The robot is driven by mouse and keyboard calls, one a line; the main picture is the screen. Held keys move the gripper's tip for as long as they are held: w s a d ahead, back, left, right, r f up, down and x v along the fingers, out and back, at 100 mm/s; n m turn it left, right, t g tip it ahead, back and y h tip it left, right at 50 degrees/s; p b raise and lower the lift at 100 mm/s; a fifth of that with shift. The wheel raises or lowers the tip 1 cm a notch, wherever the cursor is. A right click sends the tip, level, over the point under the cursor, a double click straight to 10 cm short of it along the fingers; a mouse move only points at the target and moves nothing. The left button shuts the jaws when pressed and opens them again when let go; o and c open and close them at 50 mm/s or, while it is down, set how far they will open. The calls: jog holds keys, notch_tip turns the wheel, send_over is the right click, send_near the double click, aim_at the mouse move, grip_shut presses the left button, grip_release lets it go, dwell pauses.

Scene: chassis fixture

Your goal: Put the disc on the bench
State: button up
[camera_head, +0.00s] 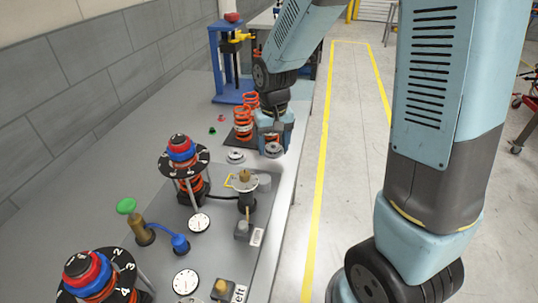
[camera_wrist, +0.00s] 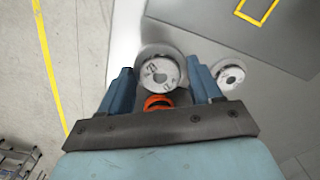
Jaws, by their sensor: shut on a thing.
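A grey metal disc (camera_head: 273,150) is at the lower end of my gripper (camera_head: 273,138), near the right edge of the grey bench (camera_head: 150,112). In the wrist view the disc (camera_wrist: 158,73) lies between the two blue fingers of my gripper (camera_wrist: 159,80), which is shut on it. I cannot tell whether the disc touches the bench top. A second, similar disc (camera_head: 235,156) lies on the bench just left of my gripper. That one also shows in the wrist view (camera_wrist: 230,76), right of the fingers and apart from them.
Orange springs (camera_head: 243,122) stand on a dark plate behind my gripper, with a blue press (camera_head: 228,65) farther back. A black numbered dial fixture (camera_head: 181,160), gauges and fittings crowd the near bench. Open bench top lies to the left. The floor is beyond the right edge.

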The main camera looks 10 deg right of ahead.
aim_at(269, 163)
jog(key=shift+w+a+f, duration=0.1)
jog(key=shift+a+f, duration=0.2)
jog(key=shift+f, duration=0.2)
jog(key=shift+w+a+f, duration=0.1)
jog(key=shift+a+f, duration=0.15)
jog(key=shift+f, duration=1.45)
jog(key=shift+f, duration=0.1)
jog(key=o, duration=1.1)
jog(key=shift+o, duration=0.2)
